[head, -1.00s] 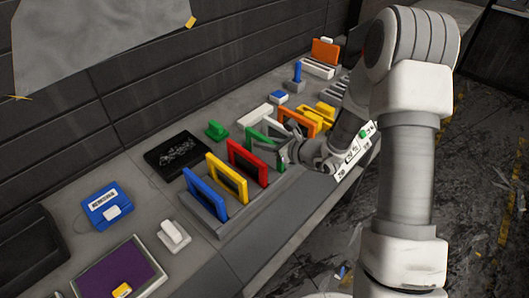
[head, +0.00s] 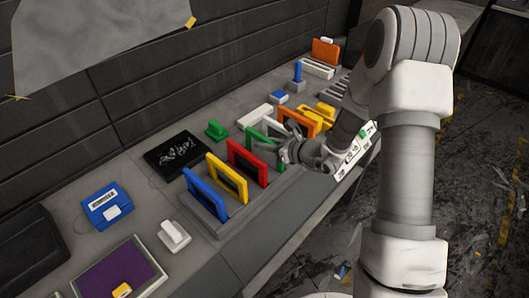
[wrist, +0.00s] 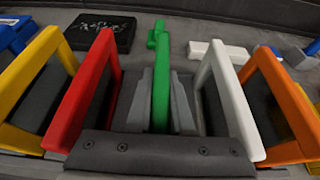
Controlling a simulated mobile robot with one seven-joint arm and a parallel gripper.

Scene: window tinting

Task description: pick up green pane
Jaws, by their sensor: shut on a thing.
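The green pane (head: 256,136) stands upright in the grey rack (head: 214,229), between the red pane (head: 246,163) and a white pane (head: 279,129). My gripper (head: 290,152) is at its near edge and covers part of it in the head view. In the wrist view the green pane (wrist: 160,85) is seen edge-on, with the two grey fingers of my gripper (wrist: 160,88) closed against its sides. The red pane (wrist: 88,90) is to the left and the white pane (wrist: 228,100) to the right. I cannot see whether its lower edge is clear of the rack.
A blue-and-yellow-framed pair stands at the rack's near end: the yellow pane (head: 226,178) and the blue pane (head: 205,194). An orange pane (head: 296,122) is beyond the white one. A green block (head: 216,131) and a black panel (head: 173,154) lie behind the rack.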

